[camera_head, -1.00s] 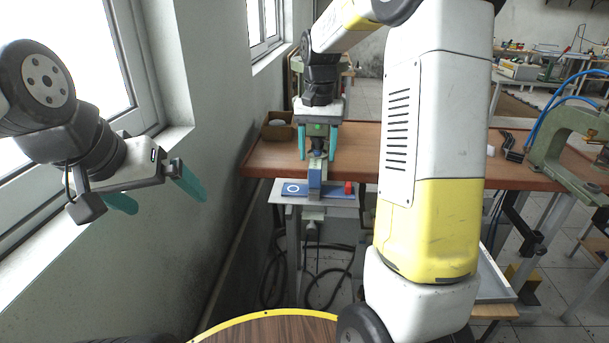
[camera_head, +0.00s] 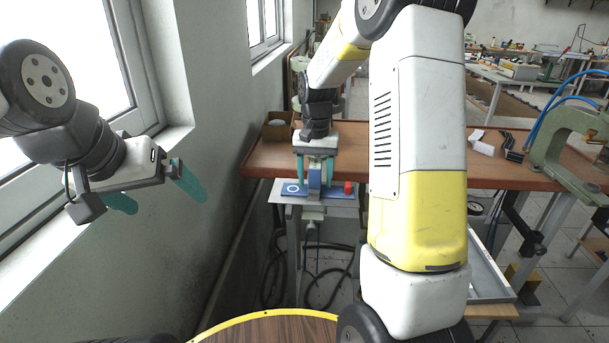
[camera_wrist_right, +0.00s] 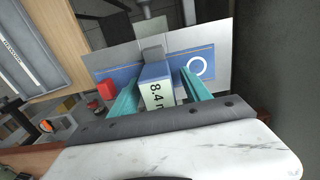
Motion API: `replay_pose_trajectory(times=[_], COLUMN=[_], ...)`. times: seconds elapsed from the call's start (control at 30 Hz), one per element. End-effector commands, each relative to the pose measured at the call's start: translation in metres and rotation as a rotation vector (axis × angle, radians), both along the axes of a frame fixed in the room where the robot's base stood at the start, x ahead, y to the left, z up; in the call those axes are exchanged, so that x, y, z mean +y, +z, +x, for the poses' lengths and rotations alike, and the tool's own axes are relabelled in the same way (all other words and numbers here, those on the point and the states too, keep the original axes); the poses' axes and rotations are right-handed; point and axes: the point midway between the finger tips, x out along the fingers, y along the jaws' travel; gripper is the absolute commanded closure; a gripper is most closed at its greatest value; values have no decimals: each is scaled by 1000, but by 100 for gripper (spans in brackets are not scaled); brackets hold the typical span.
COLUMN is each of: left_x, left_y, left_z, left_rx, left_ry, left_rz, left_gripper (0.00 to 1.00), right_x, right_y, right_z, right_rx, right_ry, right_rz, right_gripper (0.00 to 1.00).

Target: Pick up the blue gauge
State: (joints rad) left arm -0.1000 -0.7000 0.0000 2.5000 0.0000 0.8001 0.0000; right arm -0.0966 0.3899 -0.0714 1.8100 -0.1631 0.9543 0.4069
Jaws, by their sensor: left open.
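The blue gauge (camera_head: 314,180) stands on a blue plate with a white ring, at the near edge of the bench. In the right wrist view the gauge (camera_wrist_right: 156,73) shows a blue top and a pale display reading "8.4". My right gripper (camera_head: 315,184) is lowered over it, with one teal finger on each side. In the right wrist view the right gripper (camera_wrist_right: 160,75) is open, with small gaps between fingers and gauge. My left gripper (camera_head: 163,200) is open and empty beside the window wall, far from the gauge.
A red block (camera_head: 348,187) sits at the right end of the blue plate (camera_head: 291,188). A cardboard box (camera_head: 278,127) stands behind on the wooden bench (camera_head: 270,158). A green press (camera_head: 567,150) stands far right. The wall is close on the left.

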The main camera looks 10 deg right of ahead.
Motion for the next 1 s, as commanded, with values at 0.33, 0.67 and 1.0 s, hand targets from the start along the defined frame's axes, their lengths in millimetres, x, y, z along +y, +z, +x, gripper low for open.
replay_pose_trajectory(times=[0.33,0.67,1.0], left_x=[0,0,0], left_y=[0,0,0], left_z=[0,0,0], left_rx=[0,0,0], left_ry=[0,0,0], left_rz=[0,0,0], left_gripper=[0,0,0], right_x=[0,0,0], right_y=[0,2,35], right_z=[0,1,1], right_rx=[-1,-2,-6], right_ry=[0,1,1], right_rz=[0,0,0], right_gripper=[100,100,100])
